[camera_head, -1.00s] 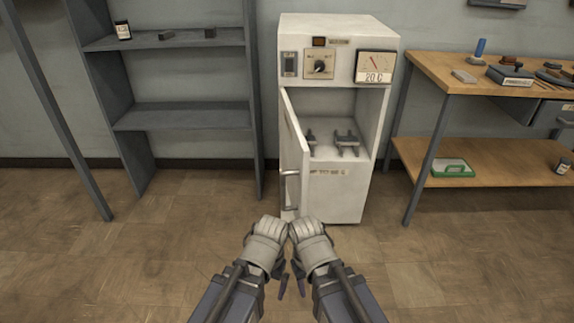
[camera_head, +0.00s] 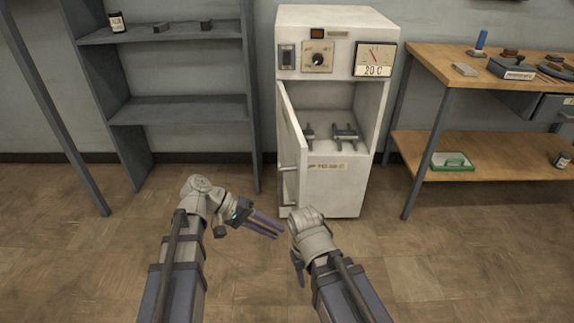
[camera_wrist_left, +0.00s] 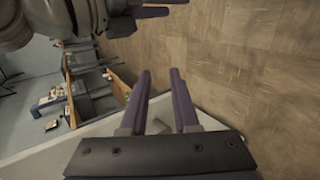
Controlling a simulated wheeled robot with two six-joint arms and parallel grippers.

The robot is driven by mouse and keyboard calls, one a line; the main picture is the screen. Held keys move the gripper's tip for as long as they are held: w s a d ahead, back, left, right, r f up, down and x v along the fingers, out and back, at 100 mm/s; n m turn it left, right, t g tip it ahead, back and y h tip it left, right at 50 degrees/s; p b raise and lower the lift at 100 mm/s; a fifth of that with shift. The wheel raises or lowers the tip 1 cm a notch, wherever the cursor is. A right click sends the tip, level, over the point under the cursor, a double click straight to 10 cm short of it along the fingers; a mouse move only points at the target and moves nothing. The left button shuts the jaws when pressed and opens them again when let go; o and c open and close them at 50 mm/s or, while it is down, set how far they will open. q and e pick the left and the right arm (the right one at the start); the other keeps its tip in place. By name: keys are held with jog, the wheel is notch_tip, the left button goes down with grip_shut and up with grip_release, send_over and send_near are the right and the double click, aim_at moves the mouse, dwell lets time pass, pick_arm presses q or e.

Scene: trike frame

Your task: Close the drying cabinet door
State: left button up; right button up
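The white drying cabinet (camera_head: 336,30) stands ahead. Its door (camera_head: 291,140) hangs open at the left side, swung out toward me, with a metal handle (camera_head: 289,172) on its outer face. My left gripper (camera_head: 281,231) points right, in front of and below the handle in the picture, apart from it. Its two purple fingers are parted and empty, as the left wrist view (camera_wrist_left: 160,72) shows. My right gripper (camera_head: 299,268) hangs low in front of the cabinet, mostly hidden behind its wrist; its fingers look parted at the top of the left wrist view (camera_wrist_left: 160,8).
Dark metal parts (camera_head: 345,133) sit inside the cabinet. A grey shelf unit (camera_head: 182,110) stands left, and a wooden workbench (camera_head: 440,72) with a lower shelf stands right. The floor (camera_head: 450,250) around the cabinet front is clear.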

pick_arm(q)
jog(key=w+a+r+h, duration=0.1)
jog(key=r, duration=0.1)
jog(key=w+a+r+t+h, duration=0.1)
jog(key=w+a+r, duration=0.1)
jog(key=w+a+r+n+t+h, duration=0.1)
jog(key=w+r+h, duration=0.1)
jog(key=shift+a+r, duration=0.3)
jog(key=shift+r, duration=0.05)
jog(key=c, duration=0.3)
jog(key=a+r+h, duration=0.1)
jog(key=r, duration=0.1)
jog(key=w+a+r+t, duration=0.1)
jog(key=a, duration=0.1)
jog(key=w+a+r+h, duration=0.1)
jog(key=r, duration=0.1)
jog(key=shift+a+r+n+t+h, duration=0.3)
jog(key=shift+a+t, duration=0.1)
grip_shut()
send_near(298, 167)
jog(key=d, duration=0.6)
jog(key=shift+w+d, duration=0.4)
pick_arm(e)
jog(key=shift+w, duration=0.55)
pick_arm(q)
jog(key=shift+d, duration=0.1)
